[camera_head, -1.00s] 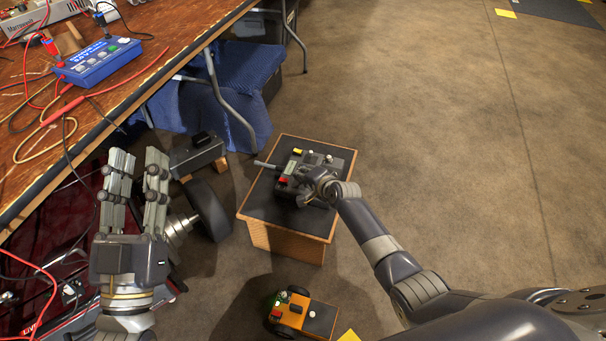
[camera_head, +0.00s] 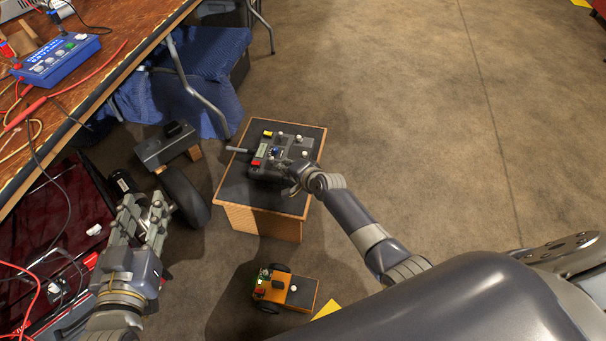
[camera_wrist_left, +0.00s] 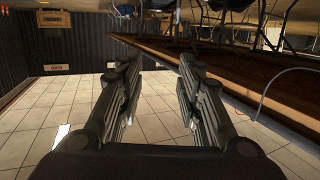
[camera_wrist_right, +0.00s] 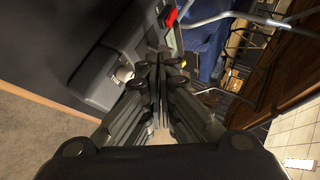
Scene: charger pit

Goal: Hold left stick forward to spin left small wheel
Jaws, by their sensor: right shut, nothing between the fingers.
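A dark grey remote controller (camera_head: 282,152) with an antenna, white knobs, a red button and a yellow button lies on a small wooden stand with a black top (camera_head: 238,187). My right gripper (camera_head: 292,184) is shut and empty at the controller's near edge. In the right wrist view its fingertips (camera_wrist_right: 160,62) are beside the controller's side (camera_wrist_right: 108,70); I cannot tell whether they touch a stick. A small orange wheeled robot (camera_head: 284,288) with black wheels is on the floor in front of the stand. My left gripper (camera_head: 143,203) is open and empty, left of the stand.
A dark device with a large black wheel (camera_head: 186,196) stands between my left gripper and the stand. A workbench (camera_head: 112,75) with a blue box (camera_head: 60,60) and red cables is at the upper left. A dark red glossy case (camera_head: 50,215) lies below it. Carpet at right is clear.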

